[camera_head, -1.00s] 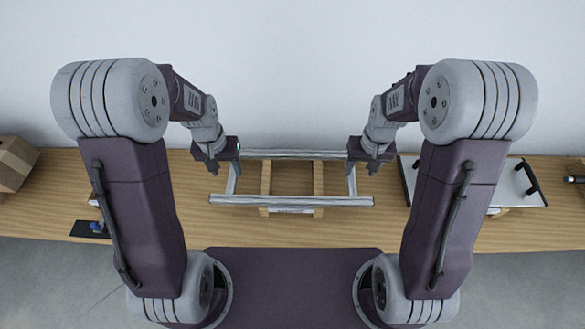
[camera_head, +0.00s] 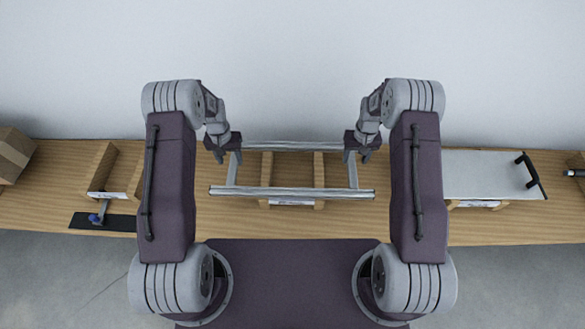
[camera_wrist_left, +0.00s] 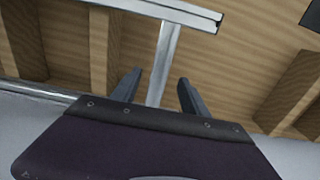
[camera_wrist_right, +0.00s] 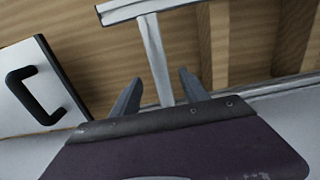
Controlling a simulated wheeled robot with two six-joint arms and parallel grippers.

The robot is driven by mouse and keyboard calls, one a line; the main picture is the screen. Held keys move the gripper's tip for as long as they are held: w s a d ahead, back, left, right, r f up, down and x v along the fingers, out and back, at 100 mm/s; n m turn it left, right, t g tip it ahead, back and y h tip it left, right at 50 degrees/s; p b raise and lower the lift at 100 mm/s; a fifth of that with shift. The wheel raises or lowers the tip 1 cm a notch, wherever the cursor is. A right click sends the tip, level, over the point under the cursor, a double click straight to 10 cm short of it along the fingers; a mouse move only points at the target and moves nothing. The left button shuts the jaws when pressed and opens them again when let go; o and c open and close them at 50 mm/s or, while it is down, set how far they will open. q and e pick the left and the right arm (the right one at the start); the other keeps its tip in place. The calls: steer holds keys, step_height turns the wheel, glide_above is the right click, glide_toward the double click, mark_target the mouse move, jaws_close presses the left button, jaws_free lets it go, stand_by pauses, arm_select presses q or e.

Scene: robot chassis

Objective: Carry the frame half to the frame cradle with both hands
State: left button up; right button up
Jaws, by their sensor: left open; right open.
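The frame half, a silver rectangle of two long rails and two short side bars (camera_head: 292,192), rests level on two wooden blocks on the bench, straight ahead. My left gripper (camera_head: 221,157) is open at the frame's left side bar; in the left wrist view its fingers (camera_wrist_left: 158,80) stand either side of that bar (camera_wrist_left: 164,60). My right gripper (camera_head: 363,156) is open at the right side bar; in the right wrist view its fingers (camera_wrist_right: 155,80) stand either side of that bar (camera_wrist_right: 154,58). Which wooden stand is the frame cradle I cannot tell; the labels are unreadable.
A wooden stand (camera_head: 102,165) with a label is at the left, behind a dark mat (camera_head: 88,222) with a blue-tipped tool. A cardboard box (camera_head: 14,153) sits at the far left. A wall closes the back.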

mark_target(233, 166)
arm_select(q)
steer(key=shift+f, duration=2.4)
arm_select(e)
steer(key=shift+f, duration=2.4)
arm_select(q)
jaws_close()
arm_select(e)
jaws_close()
arm_select(q)
steer(key=shift+w+r, duration=0.1)
steer(key=shift+w, duration=0.05)
arm_select(e)
steer(key=shift+w+r, duration=0.1)
